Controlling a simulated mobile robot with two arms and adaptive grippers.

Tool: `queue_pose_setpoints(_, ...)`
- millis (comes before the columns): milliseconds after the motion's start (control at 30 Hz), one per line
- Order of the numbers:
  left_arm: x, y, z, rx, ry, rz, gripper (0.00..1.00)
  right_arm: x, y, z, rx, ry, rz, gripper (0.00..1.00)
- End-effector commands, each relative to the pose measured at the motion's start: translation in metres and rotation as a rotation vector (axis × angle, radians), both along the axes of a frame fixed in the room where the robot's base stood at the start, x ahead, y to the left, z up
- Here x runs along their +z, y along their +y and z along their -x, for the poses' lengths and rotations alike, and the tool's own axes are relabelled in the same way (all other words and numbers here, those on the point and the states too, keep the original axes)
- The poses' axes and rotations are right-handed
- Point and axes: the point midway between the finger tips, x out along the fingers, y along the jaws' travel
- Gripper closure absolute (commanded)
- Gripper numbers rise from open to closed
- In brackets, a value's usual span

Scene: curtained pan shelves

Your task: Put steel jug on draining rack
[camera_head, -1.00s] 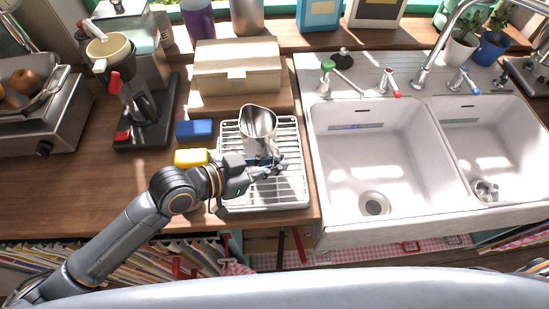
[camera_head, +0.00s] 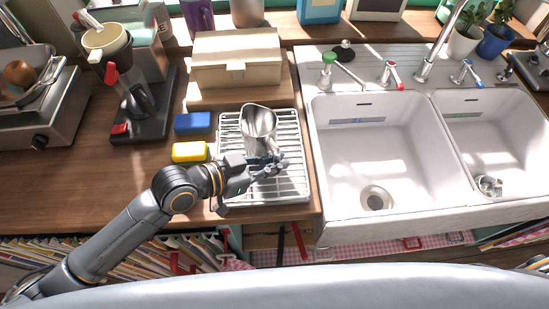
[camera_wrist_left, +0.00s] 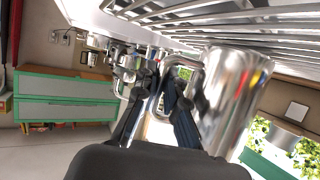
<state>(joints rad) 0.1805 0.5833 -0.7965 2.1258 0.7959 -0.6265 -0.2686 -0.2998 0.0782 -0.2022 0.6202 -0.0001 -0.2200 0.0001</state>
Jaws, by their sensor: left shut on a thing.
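The steel jug (camera_head: 258,126) stands upright over the draining rack (camera_head: 293,185), a wire rack on a pale tray left of the sink. Whether its base rests on the wires is hard to tell. My left gripper (camera_head: 266,166) is at the jug's near side, shut on its handle. In the left wrist view the gripper fingers (camera_wrist_left: 166,100) close around the handle, with the shiny jug body (camera_wrist_left: 228,100) to their right and the rack wires (camera_wrist_left: 240,30) close by along the top. My right gripper is out of view.
A blue sponge (camera_head: 192,123) and a yellow sponge (camera_head: 189,152) lie left of the rack. A cardboard box (camera_head: 236,60) stands behind it. The double sink (camera_head: 372,150) is on the right, and a coffee maker (camera_head: 140,100) is on the left.

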Motion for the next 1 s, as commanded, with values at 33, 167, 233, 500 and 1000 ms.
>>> queue_pose_setpoints(33,0.0011,-0.0001,-0.0005,0.0,-0.003,0.002,1.0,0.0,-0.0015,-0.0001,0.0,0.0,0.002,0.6)
queue_pose_setpoints(167,0.0015,-0.0001,-0.0005,0.0,-0.003,0.002,1.0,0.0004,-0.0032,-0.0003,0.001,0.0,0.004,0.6)
queue_pose_setpoints(233,0.0014,-0.0001,-0.0005,0.0,-0.003,0.002,1.0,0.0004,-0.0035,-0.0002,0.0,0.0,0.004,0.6)
queue_pose_setpoints(500,-0.0015,0.0,-0.0005,0.0,-0.003,0.002,1.0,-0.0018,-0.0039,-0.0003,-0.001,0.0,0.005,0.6)
queue_pose_setpoints(1000,-0.0041,0.0,-0.0003,0.001,-0.002,0.001,0.64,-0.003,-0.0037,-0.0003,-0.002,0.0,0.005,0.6)
